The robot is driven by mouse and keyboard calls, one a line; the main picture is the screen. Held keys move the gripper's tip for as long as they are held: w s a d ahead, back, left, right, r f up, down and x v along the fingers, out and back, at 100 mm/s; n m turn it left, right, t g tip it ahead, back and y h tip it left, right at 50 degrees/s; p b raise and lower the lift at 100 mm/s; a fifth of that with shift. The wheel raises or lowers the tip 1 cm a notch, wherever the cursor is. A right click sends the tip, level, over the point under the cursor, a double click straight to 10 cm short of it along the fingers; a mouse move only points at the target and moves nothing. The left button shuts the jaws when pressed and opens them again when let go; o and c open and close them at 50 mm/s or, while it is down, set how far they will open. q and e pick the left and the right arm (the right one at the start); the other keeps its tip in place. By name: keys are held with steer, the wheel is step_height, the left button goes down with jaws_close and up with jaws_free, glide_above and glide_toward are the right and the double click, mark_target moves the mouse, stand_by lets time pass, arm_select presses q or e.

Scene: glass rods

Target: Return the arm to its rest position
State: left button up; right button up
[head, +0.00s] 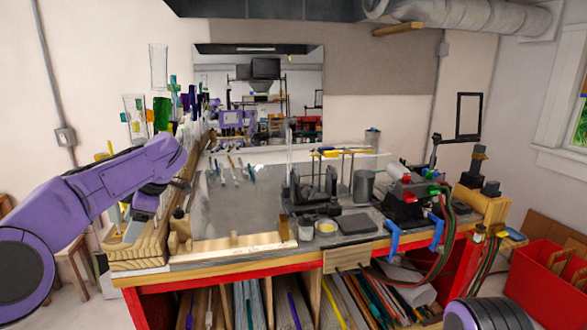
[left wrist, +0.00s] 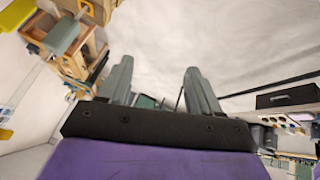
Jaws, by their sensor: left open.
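My purple left arm (head: 110,185) comes in from the left in the head view and bends down at the wrist. My left gripper (head: 139,222) hangs at the left end of the workbench, in front of the wooden block there. In the left wrist view its two grey fingers (left wrist: 158,72) stand apart with nothing between them. In the head view I cannot tell whether the fingers touch the wood. My right gripper is out of view. Only a purple and grey part of my own body shows at the bottom right.
The workbench has a grey metal top (head: 235,205) with several glass rods (head: 238,168) at its back. A black torch stand (head: 312,190) and hoses sit to the right. A wooden block (head: 140,255) edges the left end. A red crate (head: 540,285) stands right.

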arm_select(q)
steer(key=s+d+f+m+t+y+b, duration=0.1)
steer(key=s+f+m+t+b, duration=0.15)
steer(key=f, duration=0.95)
steer(key=s+d+f+m+t+y+b, duration=0.15)
steer(key=f+m+t, duration=0.25)
steer(key=f, duration=0.7)
steer(key=s+d+f+m+t+y+b, duration=0.1)
steer(key=s+f+m+t+b, duration=0.2)
steer(key=f, duration=0.9)
steer(key=s+d+f+m+g+h+b, duration=0.1)
steer(key=s+f+m+g+h+b, duration=0.1)
steer(key=s+f, duration=0.6)
steer(key=s+d+f+m+g+h+b, duration=0.1)
steer(key=s+f+m+g+h+b, duration=0.1)
steer(key=s+f, duration=0.6)
steer(key=s+d+f+m+g+h+b, duration=0.1)
steer(key=s+f, duration=0.7)
steer(key=s, duration=1.1)
steer(key=m+g+h+b, duration=0.1)
steer(key=m+b, duration=0.1)
steer(key=shift+f+m+h, duration=0.25)
steer(key=shift+m+h, duration=0.1)
steer(key=shift+s+d, duration=0.1)
